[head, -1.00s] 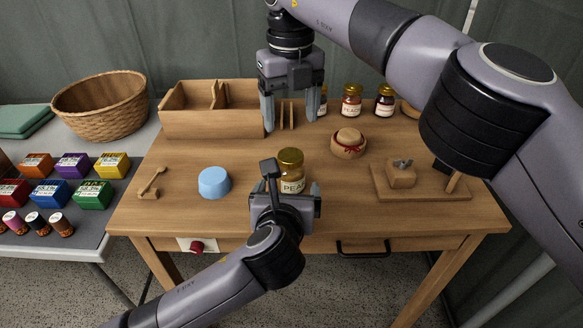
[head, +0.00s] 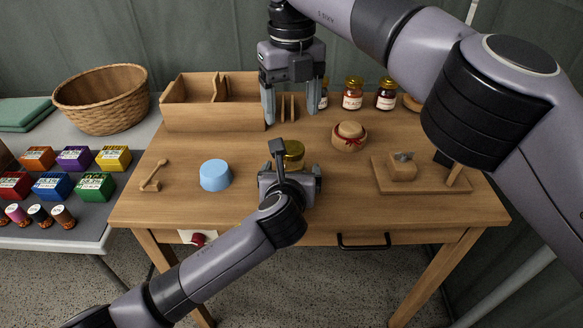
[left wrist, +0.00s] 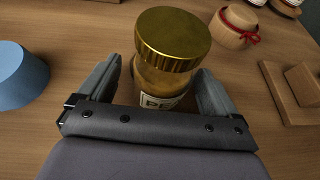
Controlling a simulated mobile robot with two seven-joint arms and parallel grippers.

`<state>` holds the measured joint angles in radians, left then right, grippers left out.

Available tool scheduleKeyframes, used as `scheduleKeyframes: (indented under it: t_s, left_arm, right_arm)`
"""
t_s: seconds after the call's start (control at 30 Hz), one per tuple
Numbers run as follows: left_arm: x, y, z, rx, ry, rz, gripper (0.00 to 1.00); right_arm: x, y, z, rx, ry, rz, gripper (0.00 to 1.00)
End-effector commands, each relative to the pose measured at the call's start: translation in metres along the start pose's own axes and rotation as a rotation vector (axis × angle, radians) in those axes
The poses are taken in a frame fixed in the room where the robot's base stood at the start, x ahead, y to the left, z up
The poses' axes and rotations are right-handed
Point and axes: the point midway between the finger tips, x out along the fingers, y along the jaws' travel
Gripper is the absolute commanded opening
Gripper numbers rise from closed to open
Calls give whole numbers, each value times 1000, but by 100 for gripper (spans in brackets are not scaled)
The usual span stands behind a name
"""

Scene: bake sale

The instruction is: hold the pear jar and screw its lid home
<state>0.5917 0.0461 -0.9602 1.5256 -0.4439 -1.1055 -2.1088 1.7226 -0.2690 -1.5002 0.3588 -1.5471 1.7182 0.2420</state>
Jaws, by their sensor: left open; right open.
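The pear jar with its gold lid (head: 293,153) stands upright near the front middle of the wooden table, mostly hidden in the head view by my left gripper (head: 290,172). In the left wrist view the gold lid (left wrist: 172,38) sits on top of the jar (left wrist: 160,85), whose label is partly cut off by the gripper body. My left gripper's open fingers (left wrist: 157,88) stand on either side of the jar, with gaps visible. My right gripper (head: 295,103) is open and empty, pointing down, behind and above the jar.
A blue cylinder (head: 215,175) stands left of the jar. A wooden board with a block (head: 425,192) is at right. Several jars (head: 353,95) and a wooden divider box (head: 210,116) line the back.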

Motion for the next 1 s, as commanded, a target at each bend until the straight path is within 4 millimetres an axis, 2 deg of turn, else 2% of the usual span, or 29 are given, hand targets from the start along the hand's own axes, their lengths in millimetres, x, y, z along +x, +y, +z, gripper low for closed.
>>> scheduleKeyframes:
  t_s: [0.43,0.67,0.7,0.73,0.87,1.0]
  left_arm:
    - [6,0,0,-1,0,0,93]
    - [6,0,0,-1,0,0,18]
    - [6,0,0,-1,0,0,5]
    - [6,0,0,-1,0,0,0]
    - [6,0,0,-1,0,0,0]
    - [6,0,0,-1,0,0,0]
  right_arm:
    - [0,0,0,0,0,0,73]
    - [0,0,0,0,0,0,73]
    - [0,0,0,0,0,0,73]
    - [0,0,0,-1,0,0,73]
    - [0,0,0,-36,0,0,73]
    - [0,0,0,-164,0,1,73]
